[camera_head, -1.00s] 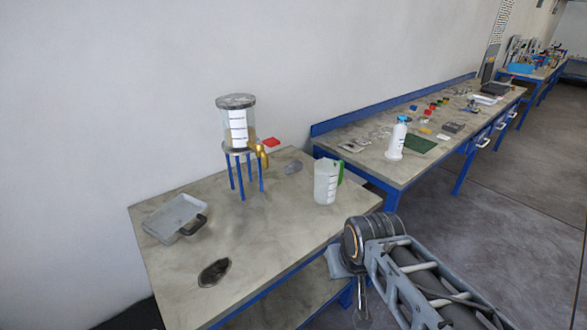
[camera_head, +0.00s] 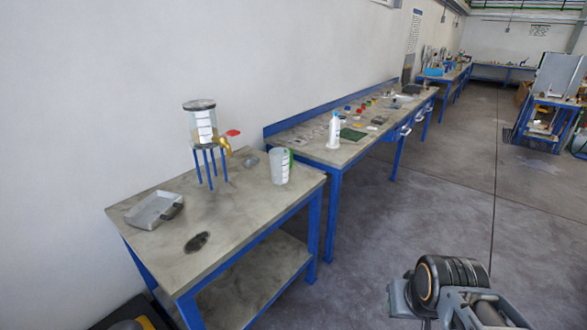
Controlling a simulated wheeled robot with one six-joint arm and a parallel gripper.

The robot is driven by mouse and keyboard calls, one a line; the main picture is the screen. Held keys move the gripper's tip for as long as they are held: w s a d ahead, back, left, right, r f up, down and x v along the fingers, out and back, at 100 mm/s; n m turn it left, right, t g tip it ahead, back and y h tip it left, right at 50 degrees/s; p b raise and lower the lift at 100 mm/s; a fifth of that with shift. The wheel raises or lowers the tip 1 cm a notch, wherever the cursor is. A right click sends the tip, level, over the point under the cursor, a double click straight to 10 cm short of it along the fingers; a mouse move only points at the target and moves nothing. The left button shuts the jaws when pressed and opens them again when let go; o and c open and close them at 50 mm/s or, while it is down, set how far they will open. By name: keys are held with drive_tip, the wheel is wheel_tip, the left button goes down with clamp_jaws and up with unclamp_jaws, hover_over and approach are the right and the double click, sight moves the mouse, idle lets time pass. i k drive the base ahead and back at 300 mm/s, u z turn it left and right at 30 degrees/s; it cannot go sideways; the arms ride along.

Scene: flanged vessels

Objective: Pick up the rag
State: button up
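A small grey crumpled piece (camera_head: 250,161), which looks like the rag, lies on the near workbench (camera_head: 150,237). It is between the glass vessel on blue legs (camera_head: 203,127) and the clear jug with a green handle (camera_head: 280,167). It is too small to make out its folds. Part of my arm shows at the lower right, out over the floor and well away from the bench. The fingers of my gripper do not show.
A metal tray with a dark handle (camera_head: 155,210) and a dark oval patch (camera_head: 197,242) are on the near bench. A brass tap with a red lever (camera_head: 226,143) juts from the vessel. A longer bench (camera_head: 300,140) with a white bottle (camera_head: 333,132) stands behind.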

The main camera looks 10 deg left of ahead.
sight(254, 160)
drive_tip(key=z, duration=0.45)
drive_tip(key=i, duration=2.05)
drive_tip(key=u, duration=1.45)
drive_tip(key=i, duration=1)
drive_tip(key=u, duration=0.95)
